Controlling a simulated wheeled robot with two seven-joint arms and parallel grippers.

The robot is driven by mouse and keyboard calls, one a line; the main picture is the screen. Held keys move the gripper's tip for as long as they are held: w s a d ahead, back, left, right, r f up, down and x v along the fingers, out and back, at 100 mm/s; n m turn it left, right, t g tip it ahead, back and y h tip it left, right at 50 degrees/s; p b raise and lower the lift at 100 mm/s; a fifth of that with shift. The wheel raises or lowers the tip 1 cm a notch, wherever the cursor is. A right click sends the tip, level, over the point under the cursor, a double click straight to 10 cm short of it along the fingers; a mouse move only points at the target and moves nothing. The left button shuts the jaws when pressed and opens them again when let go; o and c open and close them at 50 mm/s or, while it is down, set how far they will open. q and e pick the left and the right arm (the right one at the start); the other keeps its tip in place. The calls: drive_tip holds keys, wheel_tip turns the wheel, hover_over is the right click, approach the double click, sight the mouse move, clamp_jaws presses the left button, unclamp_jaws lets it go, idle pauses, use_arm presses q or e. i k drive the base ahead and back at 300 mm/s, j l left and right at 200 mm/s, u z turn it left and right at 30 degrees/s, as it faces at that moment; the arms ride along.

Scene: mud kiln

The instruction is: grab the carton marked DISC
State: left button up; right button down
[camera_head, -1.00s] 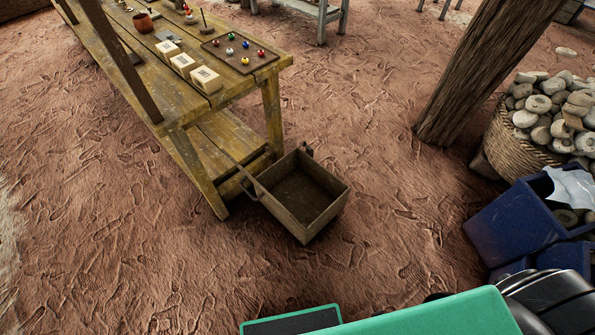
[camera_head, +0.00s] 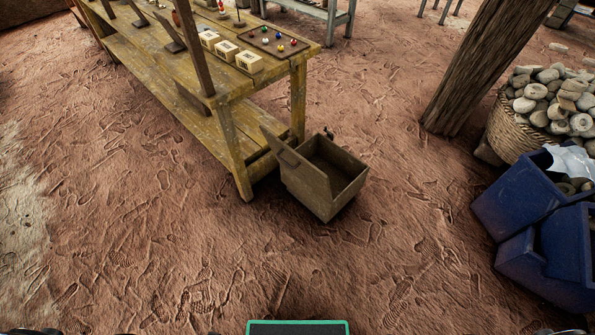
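Three small pale cartons stand in a row on the yellow wooden table (camera_head: 150,52): a left carton (camera_head: 209,40), a middle carton (camera_head: 225,51) and a right carton (camera_head: 249,62). Each has dark marks on its face, too small to read, so I cannot tell which one says DISC. The cartons stand near the table's right end, beside a brown board with coloured balls (camera_head: 279,40). Neither of my grippers shows in the view.
An open wooden box (camera_head: 335,195) sits on the ground at the table's right end. Blue bins (camera_head: 515,195), a basket of stones (camera_head: 515,130) and a thick wooden post (camera_head: 485,70) stand to the right. The dirt floor in front is clear.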

sight(208, 38)
drive_tip(key=z, duration=0.5)
drive_tip(key=i+j+z, duration=0.2)
drive_tip(key=j+z, duration=0.2)
drive_tip(key=i+j+z, duration=0.1)
drive_tip(key=j+z, duration=0.3)
drive_tip(key=j, duration=0.25)
drive_tip(key=j+z, duration=0.4)
drive_tip(key=j, duration=0.15)
